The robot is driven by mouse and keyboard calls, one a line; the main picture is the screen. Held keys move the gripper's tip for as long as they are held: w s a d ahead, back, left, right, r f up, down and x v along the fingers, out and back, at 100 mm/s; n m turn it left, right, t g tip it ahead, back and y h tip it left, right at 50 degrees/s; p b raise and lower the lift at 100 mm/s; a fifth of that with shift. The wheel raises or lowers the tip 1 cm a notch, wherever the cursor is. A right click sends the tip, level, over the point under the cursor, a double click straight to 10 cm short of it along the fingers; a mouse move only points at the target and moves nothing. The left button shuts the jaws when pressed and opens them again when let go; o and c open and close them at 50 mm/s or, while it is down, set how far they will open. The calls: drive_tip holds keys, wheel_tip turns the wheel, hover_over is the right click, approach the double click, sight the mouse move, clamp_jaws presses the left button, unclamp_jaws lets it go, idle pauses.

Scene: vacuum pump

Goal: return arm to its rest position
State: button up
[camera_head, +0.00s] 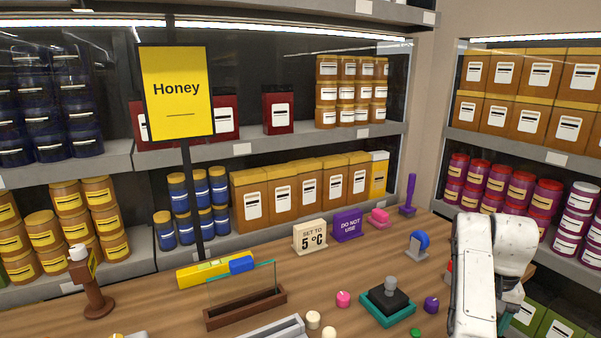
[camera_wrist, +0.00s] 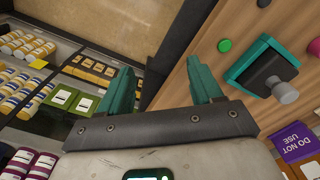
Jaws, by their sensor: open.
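My gripper (camera_wrist: 163,92) shows in the wrist view with its two teal fingers apart and nothing between them. It points past the edge of the wooden counter toward shelving. My white arm (camera_head: 473,270) stands at the right of the head view, over the counter's right part. The gripper itself is mostly hidden in that view. A teal-based device with a black block and grey knob (camera_head: 387,299) stands on the counter left of the arm. It also shows in the wrist view (camera_wrist: 262,68), to the right of the fingers and apart from them.
Purple "DO NOT USE" (camera_head: 348,225) and white "SET TO 5 °C" (camera_head: 310,237) signs stand behind the device. A blue-topped item (camera_head: 418,244) stands close left of my arm. A glass panel in a brown base (camera_head: 245,306) is farther left. Stocked shelves (camera_head: 520,158) line the back and right.

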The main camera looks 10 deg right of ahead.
drive_tip(key=s+a+f+n+h, duration=0.1)
drive_tip(key=s+a+f, duration=0.1)
drive_tip(key=s+f, duration=0.5)
drive_tip(key=s+a+f+n+h, duration=0.1)
drive_tip(key=s+a+f, duration=0.2)
drive_tip(key=s+f, duration=0.45)
drive_tip(key=s+a+f+n+y, duration=0.1)
drive_tip(key=s+a+n, duration=0.1)
drive_tip(key=s+a, duration=0.4)
drive_tip(key=s+a+f+n+t+y, duration=0.1)
drive_tip(key=s+a, duration=0.5)
drive_tip(key=s, duration=0.7)
drive_tip(key=shift+s+a+f+n, duration=0.15)
drive_tip(key=shift+s+f+n, duration=0.1)
drive_tip(key=shift+f+n, duration=0.2)
drive_tip(key=shift+f, duration=0.1)
